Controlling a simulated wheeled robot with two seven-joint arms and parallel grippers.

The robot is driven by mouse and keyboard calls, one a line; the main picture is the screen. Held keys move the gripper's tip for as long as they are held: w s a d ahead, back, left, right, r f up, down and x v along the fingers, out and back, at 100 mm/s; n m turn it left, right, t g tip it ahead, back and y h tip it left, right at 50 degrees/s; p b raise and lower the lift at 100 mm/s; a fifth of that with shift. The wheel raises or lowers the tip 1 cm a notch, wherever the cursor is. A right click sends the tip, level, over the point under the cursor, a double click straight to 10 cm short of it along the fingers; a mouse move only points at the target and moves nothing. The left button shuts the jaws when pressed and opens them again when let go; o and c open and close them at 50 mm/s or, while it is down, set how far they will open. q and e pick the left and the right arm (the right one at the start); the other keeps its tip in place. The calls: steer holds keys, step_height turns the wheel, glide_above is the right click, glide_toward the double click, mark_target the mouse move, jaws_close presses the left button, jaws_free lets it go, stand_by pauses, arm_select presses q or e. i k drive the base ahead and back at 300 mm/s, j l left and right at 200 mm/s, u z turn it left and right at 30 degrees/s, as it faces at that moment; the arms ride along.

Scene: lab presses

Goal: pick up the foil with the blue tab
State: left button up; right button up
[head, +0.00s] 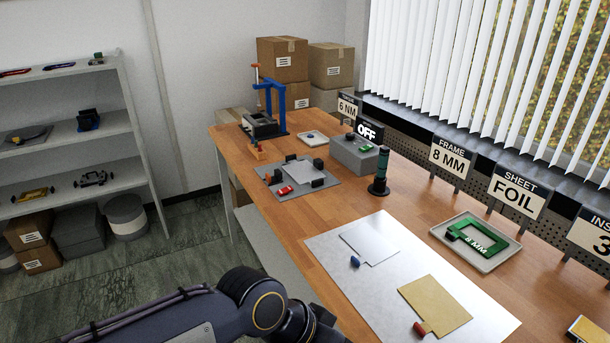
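The foil with the blue tab is a thin silver sheet (370,243) lying flat on the white mat (330,236). Its blue tab (355,262) sticks out at its near left side. A gold sheet (436,304) with a red tab (419,329) lies on the same mat, nearer and to the right. My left arm comes in at the bottom left, left of and nearer than the mat. Its gripper fingers are out of the picture. My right gripper is not in view.
A tray (475,262) with a green 8 MM frame stands right of the mat. A dark green cylinder tool (380,172) stands behind the mat. A grey fixture plate (329,183) and a blue press (273,105) stand farther back. Signs line the right edge.

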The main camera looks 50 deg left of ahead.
mark_target(372, 248)
steer(key=j+u, duration=0.3)
steer(key=j, duration=0.15)
steer(key=i+j+u, duration=0.3)
steer(key=j+u, duration=0.25)
steer(key=j, duration=0.3)
steer(key=i+j+u, duration=0.3)
steer(key=k+j, duration=0.05)
